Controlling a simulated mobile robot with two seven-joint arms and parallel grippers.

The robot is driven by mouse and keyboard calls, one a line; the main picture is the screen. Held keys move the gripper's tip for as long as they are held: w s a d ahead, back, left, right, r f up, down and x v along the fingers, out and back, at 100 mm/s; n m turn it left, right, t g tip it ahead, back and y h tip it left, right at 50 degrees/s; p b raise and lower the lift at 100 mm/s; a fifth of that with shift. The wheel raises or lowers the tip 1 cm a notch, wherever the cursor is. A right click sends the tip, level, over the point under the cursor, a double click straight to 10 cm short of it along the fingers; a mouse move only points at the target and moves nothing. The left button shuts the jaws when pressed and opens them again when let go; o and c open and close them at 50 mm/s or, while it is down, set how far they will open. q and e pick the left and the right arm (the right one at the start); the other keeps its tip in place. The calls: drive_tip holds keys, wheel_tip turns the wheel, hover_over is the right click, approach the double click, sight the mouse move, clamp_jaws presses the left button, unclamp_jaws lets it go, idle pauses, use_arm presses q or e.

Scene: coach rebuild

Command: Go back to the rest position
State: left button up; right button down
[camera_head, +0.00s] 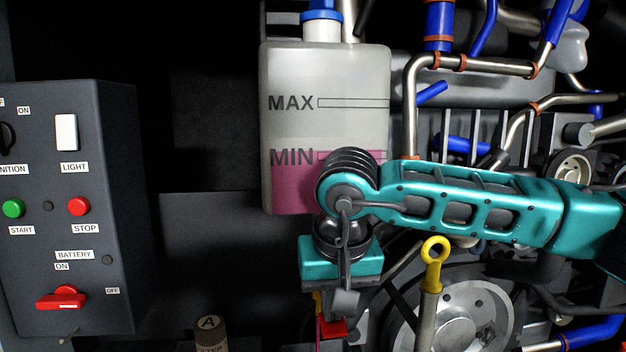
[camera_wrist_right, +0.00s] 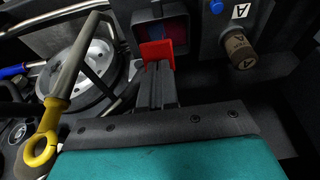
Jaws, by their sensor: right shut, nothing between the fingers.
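My right arm, teal and black, comes in from the right in the head view, in front of the coolant tank (camera_head: 325,75). My right gripper (camera_head: 344,302) points down below the tank and is shut. In the right wrist view its dark fingers (camera_wrist_right: 157,72) are together. A red flat piece (camera_wrist_right: 157,52) shows at the fingertips; it also shows in the head view (camera_head: 333,328). Whether the fingers touch it cannot be told. My left gripper is not in view.
A control box (camera_head: 120,200) with switches and buttons stands at left. A yellow-ringed dipstick (camera_head: 435,250) and a large pulley (camera_head: 465,325) lie close beside my right arm. Metal pipes (camera_head: 480,64) fill the right. A brown filter marked A (camera_head: 211,335) is at the bottom.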

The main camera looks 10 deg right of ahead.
idle(0.9)
wheel_tip(320, 180, up, 8)
drive_tip(key=p, duration=0.5)
